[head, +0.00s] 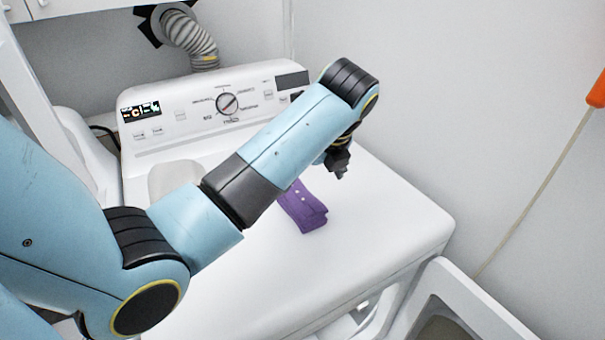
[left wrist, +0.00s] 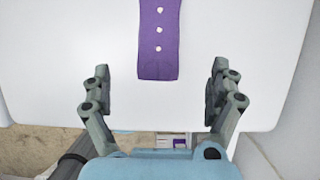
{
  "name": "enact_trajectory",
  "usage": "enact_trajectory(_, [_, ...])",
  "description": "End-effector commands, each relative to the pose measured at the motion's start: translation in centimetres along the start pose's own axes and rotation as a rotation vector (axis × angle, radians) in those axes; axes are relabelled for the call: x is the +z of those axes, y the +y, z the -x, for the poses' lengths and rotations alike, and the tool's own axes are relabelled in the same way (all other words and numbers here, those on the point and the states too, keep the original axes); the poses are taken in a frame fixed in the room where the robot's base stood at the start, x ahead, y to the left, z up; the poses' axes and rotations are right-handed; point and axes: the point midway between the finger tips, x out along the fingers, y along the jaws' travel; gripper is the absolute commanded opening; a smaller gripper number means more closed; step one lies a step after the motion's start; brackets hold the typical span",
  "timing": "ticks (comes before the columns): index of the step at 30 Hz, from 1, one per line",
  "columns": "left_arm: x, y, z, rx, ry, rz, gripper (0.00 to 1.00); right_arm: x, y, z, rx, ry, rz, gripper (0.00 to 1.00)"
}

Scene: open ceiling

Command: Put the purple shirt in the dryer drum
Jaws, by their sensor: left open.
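The purple shirt (head: 304,208) lies folded on the white top of the dryer (head: 380,230), partly hidden behind my left arm in the head view. In the left wrist view the shirt (left wrist: 158,40) shows as a purple strip with white buttons, ahead of the open jaws. My left gripper (head: 338,165) is above the dryer top, to the right of and above the shirt in the head view. In the left wrist view its fingers (left wrist: 160,90) are spread wide with nothing between them. My right gripper is not in view. The drum is hidden.
The control panel (head: 220,105) stands along the back of the dryer top. A ribbed hose (head: 190,38) rises behind it. An open white door (head: 455,300) is at the lower right. A wall closes off the right side.

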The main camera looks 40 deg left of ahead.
Motion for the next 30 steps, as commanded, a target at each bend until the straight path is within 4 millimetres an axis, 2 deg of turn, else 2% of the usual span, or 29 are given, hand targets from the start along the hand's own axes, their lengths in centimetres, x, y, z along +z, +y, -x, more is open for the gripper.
enact_trajectory(4, [0.0,0.1,-0.8,0.004,0.001,-0.001,0.92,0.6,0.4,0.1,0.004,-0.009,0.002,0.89])
enact_trajectory(8, [0.0,0.2,-3.0,0.006,0.000,-0.002,0.92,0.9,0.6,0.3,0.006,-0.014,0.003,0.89])
enact_trajectory(12, [0.0,0.1,-5.0,0.003,0.000,-0.001,0.92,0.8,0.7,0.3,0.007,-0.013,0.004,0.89])
enact_trajectory(17, [0.1,0.2,-6.2,0.003,-0.001,-0.001,0.92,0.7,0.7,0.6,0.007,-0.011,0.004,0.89])
enact_trajectory(24, [0.1,0.4,-9.8,0.003,0.001,-0.001,0.92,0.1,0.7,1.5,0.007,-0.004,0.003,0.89])
enact_trajectory(30, [0.0,0.4,-10.9,0.000,0.000,0.000,0.92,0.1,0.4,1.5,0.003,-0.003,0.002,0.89])
